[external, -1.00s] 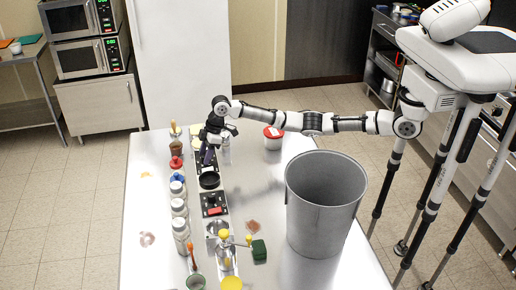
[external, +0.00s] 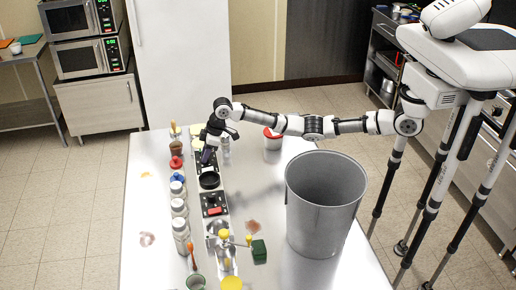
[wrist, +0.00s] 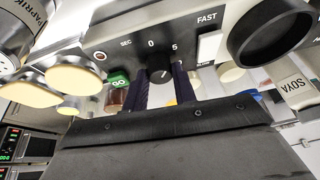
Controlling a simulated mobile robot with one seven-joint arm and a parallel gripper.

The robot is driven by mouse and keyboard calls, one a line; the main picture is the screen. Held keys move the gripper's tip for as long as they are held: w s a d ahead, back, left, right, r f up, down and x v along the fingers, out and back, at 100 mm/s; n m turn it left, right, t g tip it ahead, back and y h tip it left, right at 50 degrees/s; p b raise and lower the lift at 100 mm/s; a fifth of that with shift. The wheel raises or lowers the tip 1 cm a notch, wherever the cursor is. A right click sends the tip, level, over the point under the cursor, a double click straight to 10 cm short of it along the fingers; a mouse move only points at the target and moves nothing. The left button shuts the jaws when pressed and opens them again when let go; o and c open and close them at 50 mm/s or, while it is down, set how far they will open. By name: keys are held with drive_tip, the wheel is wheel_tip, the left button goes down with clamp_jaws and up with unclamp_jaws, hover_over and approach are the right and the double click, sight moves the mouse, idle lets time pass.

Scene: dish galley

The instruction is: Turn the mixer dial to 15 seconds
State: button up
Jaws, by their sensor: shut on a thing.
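The mixer dial (wrist: 162,73) is a dark round knob with a light pointer mark on the grey mixer panel (wrist: 118,40). Figures 0 and 5 show beside it; no 15 mark can be seen. The pointer seems to lie near the 0 to 5 side, but its exact reading is unclear. My gripper (wrist: 160,77) has one dark finger on each side of the dial and is shut on it. In the external view my gripper (external: 207,154) is over the far end of the equipment row, hiding the dial.
Several bottles (external: 180,228) line the row's left side. A large grey bin (external: 322,215) stands right on the table.

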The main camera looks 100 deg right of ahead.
drive_tip(key=m+h+p, duration=0.1)
drive_tip(key=m, duration=0.3)
drive_tip(key=shift+a+r+h+p, duration=0.15)
drive_tip(key=shift+a+h+p, duration=0.05)
drive_tip(key=shift+h+p, duration=0.2)
drive_tip(key=m, duration=0.2)
drive_tip(key=m+g+h, duration=0.1)
drive_tip(key=m, duration=0.2)
drive_tip(key=shift+w+h, duration=0.1)
drive_tip(key=shift+h, duration=0.2)
drive_tip(key=m, duration=0.2)
drive_tip(key=m+g+h, duration=0.1)
drive_tip(key=m, duration=0.1)
drive_tip(key=shift+w+a+m+g, duration=0.1)
drive_tip(key=shift+m+g, duration=0.2)
drive_tip(key=shift+m+g+h+b, duration=0.3)
drive_tip(key=shift+m+g+b, duration=0.4)
drive_tip(key=shift+m, duration=1.4)
drive_tip(key=o, duration=1)
drive_tip(key=b+v, duration=0.2)
drive_tip(key=v, duration=1.1)
drive_tip(key=shift+r, duration=0.35)
